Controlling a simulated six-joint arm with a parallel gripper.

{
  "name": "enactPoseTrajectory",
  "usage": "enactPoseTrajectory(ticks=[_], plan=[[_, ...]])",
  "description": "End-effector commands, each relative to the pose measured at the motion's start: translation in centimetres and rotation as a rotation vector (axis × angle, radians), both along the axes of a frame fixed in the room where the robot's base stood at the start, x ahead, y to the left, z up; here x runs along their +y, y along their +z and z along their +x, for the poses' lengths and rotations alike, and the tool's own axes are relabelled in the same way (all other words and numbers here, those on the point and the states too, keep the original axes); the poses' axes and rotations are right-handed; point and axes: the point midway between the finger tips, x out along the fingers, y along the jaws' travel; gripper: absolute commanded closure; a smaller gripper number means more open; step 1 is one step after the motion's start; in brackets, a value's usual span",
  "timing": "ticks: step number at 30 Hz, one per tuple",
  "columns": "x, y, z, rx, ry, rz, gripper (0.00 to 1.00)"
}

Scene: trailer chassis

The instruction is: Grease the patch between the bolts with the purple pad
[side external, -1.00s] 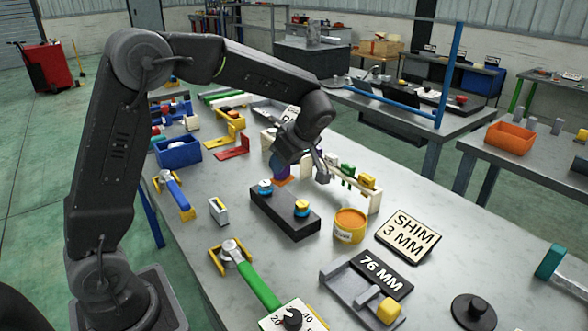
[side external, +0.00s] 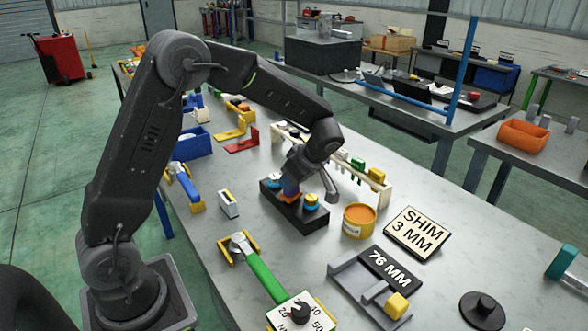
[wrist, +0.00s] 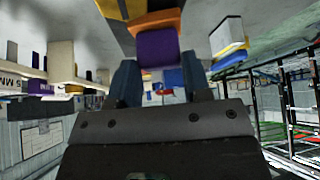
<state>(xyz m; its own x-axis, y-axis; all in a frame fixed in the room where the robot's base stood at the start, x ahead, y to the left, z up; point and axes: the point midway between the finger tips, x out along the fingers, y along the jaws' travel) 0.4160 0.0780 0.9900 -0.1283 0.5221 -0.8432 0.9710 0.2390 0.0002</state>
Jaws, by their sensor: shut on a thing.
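My gripper (side external: 289,184) is shut on the purple pad (wrist: 158,48), whose face toward the bench is orange (side external: 290,197). In the side view the pad is over the middle of the black block (side external: 312,220), between the two bolts. The left bolt (side external: 274,182) has a blue and white top and the right bolt (side external: 311,201) a yellow and blue one. The patch between them is hidden by the pad and my gripper. I cannot tell whether the pad touches the block. The wrist view shows the pad between my fingers (wrist: 158,72).
An open tin with orange contents (side external: 359,219) stands right of the block. A cream rack (side external: 376,184) with coloured pieces stands behind it.

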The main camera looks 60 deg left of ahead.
Motion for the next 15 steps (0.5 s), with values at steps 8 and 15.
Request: enactPoseTrajectory(ticks=[8,15], plan=[[2.4,-0.9,-0.1,0.003,0.003,0.000,0.82],[3.7,-0.9,0.0,0.003,-0.003,-0.001,0.82]])
